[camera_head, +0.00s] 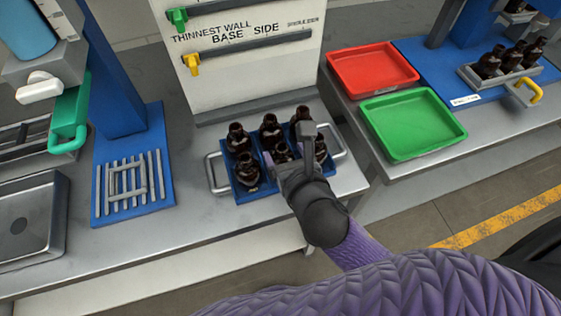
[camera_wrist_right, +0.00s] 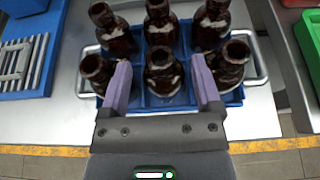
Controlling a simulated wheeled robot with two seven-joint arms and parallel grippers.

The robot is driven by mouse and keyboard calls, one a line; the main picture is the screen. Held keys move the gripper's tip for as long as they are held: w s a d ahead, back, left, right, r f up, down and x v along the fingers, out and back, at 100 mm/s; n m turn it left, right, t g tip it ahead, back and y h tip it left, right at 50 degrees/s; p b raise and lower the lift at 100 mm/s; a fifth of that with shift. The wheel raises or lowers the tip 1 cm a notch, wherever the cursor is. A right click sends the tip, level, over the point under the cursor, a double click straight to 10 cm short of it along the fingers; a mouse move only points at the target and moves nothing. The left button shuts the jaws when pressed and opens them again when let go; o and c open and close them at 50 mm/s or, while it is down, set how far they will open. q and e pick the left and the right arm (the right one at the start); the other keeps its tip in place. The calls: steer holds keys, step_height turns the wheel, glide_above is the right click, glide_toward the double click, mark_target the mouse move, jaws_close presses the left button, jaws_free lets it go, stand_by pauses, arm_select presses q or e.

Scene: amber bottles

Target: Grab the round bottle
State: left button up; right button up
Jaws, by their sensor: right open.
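Several dark amber round bottles stand upright in a blue tray (camera_head: 240,194) with metal side handles on the grey bench; in the head view one is the front-left bottle (camera_head: 247,168). My right gripper (camera_head: 285,160) reaches over the tray's front side and hides part of the bottles there. In the right wrist view the open gripper (camera_wrist_right: 158,85) has one purple finger on each side of the front-middle bottle (camera_wrist_right: 162,72). Whether the fingers touch it I cannot tell. Front-left (camera_wrist_right: 97,72) and front-right (camera_wrist_right: 232,62) bottles stand just outside the fingers. My left gripper is not in view.
A white panel (camera_head: 240,75) with green and yellow knobs stands behind the tray. A red tray (camera_head: 372,68) and a green tray (camera_head: 412,124) lie to the right. A blue stand with a slatted base (camera_head: 128,188) and a metal sink (camera_head: 30,222) are left.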

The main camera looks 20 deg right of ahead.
mark_target(279, 146)
steer(key=x, duration=0.2)
steer(key=f+b+x, duration=0.1)
steer(key=x, duration=0.1)
steer(key=shift+w+f+b, duration=0.1)
steer(key=shift+w+b, duration=0.05)
steer(key=shift+b, duration=0.15)
steer(key=shift+w, duration=0.2)
steer(key=shift+s, duration=0.1)
steer(key=shift+c, duration=0.3)
jaws_close()
